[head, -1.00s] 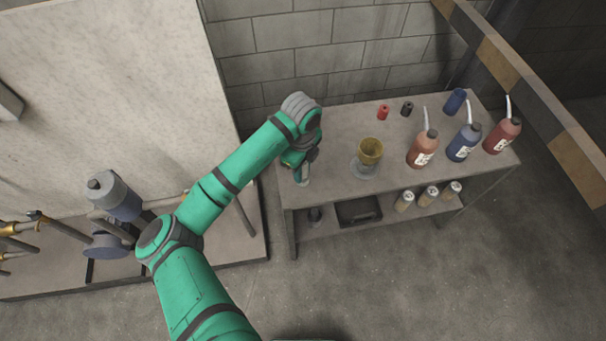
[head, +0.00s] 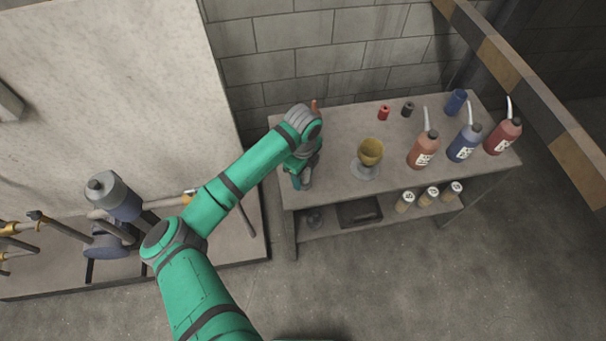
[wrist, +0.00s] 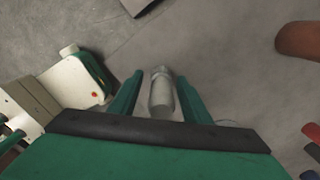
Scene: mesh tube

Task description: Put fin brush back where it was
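My gripper (head: 304,182) is low over the left end of the workbench in the head view. In the wrist view its two green fingers (wrist: 161,88) are spread, with a narrow gap on each side of a pale grey cylinder (wrist: 161,95). The cylinder is between or just beyond the fingertips; I cannot tell whether they touch it, or whether it is part of the fin brush. A thin brown upright piece (head: 314,105) shows behind my wrist in the head view; its lower part is hidden. I cannot clearly identify the fin brush.
The workbench (head: 335,180) carries a yellow cup on a grey base (head: 369,158), a red can (head: 383,113), a dark can (head: 407,109), a blue cylinder (head: 455,102) and three spouted bottles (head: 463,142) on the right. A lower shelf holds a dark tray (head: 360,212) and small jars (head: 430,196).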

